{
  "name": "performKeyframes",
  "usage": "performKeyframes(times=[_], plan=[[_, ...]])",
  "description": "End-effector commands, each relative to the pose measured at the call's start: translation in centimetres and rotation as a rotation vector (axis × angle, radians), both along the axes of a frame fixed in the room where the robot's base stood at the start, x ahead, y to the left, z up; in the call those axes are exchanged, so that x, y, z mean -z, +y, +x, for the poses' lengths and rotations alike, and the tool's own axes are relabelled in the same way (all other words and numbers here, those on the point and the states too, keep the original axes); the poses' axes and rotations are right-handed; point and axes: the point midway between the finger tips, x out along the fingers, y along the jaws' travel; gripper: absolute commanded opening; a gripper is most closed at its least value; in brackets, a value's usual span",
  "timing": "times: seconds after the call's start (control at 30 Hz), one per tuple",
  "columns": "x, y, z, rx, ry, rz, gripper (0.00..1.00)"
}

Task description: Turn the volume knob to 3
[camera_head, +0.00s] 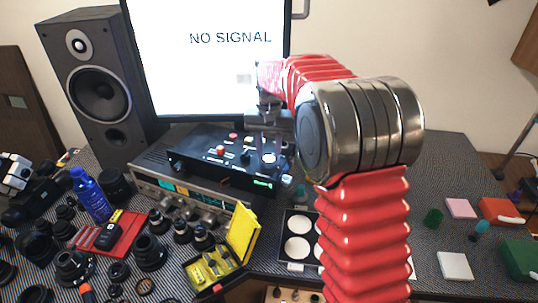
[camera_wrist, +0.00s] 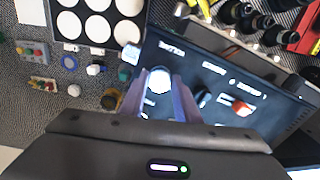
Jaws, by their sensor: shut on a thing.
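A black control box (camera_head: 217,171) lies on top of a silver receiver and carries several small controls. My gripper (camera_head: 271,150) reaches down onto its right part. In the wrist view, my gripper's two fingers (camera_wrist: 163,86) stand on either side of a round white-topped knob (camera_wrist: 159,80) and are shut on it. That white top (camera_head: 268,158) also shows between the fingers in the head view. I cannot read its label or pointer. A black knob (camera_wrist: 201,98) and a red control (camera_wrist: 242,107) sit farther right on the box in the wrist view.
A silver receiver (camera_head: 150,181) with front knobs is under the box. A monitor (camera_head: 185,70) reading "NO SIGNAL" stands behind, and a black speaker (camera_head: 97,90) at left. Lens parts crowd the front left. A tray of white discs (camera_head: 285,250) lies right of the receiver.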

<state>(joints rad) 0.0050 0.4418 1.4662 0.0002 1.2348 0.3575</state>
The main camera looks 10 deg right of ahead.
Motion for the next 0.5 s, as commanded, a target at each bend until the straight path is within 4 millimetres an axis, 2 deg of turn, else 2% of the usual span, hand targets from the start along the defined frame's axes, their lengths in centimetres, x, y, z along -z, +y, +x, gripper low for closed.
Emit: performKeyframes(times=[0.2,0.5], plan=[[-0.18,-0.06,0.12,0.202,-0.005,-0.001,0.07],[-0.19,-0.05,0.14,0.416,-0.006,-0.001,0.07]])
